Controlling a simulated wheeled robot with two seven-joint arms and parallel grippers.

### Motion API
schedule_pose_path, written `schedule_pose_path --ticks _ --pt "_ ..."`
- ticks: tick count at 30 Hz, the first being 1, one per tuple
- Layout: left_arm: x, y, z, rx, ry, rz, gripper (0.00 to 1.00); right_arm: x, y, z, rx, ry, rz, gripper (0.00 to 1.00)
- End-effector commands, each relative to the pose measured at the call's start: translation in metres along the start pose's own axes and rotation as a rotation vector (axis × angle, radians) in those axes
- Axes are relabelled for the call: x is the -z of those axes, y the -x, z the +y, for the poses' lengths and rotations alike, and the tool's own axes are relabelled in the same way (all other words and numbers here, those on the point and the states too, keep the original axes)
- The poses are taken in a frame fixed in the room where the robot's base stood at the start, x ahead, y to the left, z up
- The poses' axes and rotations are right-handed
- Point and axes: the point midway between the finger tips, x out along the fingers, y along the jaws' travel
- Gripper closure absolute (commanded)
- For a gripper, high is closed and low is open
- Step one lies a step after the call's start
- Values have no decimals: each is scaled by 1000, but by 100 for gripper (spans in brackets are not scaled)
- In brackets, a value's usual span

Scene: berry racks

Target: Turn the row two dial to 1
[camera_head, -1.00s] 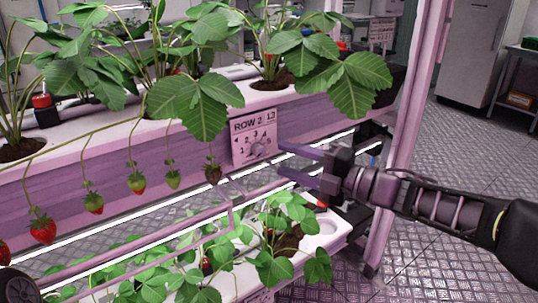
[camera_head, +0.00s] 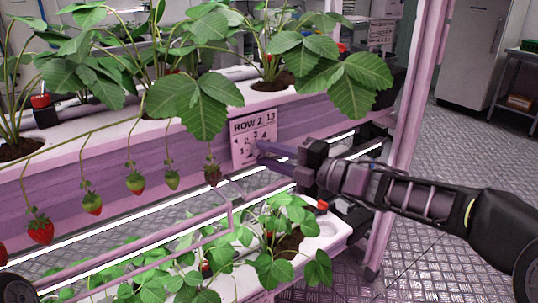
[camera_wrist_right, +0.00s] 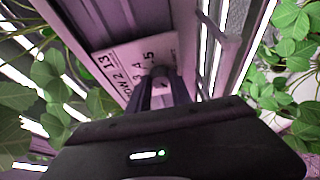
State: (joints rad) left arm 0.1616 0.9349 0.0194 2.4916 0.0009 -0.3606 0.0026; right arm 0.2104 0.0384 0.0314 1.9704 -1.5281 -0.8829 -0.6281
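The row two placard (camera_head: 240,127), white with "ROW 2 13" and numbers around a dial, is on the front of the upper pink trough. It also shows in the right wrist view (camera_wrist_right: 112,60), turned on its side. The small dark dial knob (camera_wrist_right: 160,71) sits at the tips of my right gripper's fingers, one finger on each side. My right gripper (camera_head: 259,150) reaches the placard from the right, its fingertips at the dial. A narrow gap shows between the fingers; whether they press on the knob is unclear. The dial's pointer is hidden.
Strawberry plants (camera_head: 205,100) overhang the upper trough (camera_head: 95,180), with berries (camera_head: 92,203) hanging left of the placard. A lower trough (camera_head: 325,240) with plants and bright light strips lie below. A pink post (camera_head: 412,120) stands right of the placard, behind my forearm. Open floor lies right.

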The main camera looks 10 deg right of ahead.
Motion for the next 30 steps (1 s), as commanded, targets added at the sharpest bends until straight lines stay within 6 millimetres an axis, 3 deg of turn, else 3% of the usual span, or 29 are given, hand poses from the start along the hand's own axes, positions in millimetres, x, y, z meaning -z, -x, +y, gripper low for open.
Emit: schedule_pose_path --ticks 8,22,30 --pt "0 0 0 0 0 0 53 0 0 0 1 0 0 100" --pt "0 -2 -1 0 0 0 53 0 0 -2 -8 -24 0 100" --pt "2 -7 -4 2 2 4 53 0 0 -4 -54 -133 0 100"
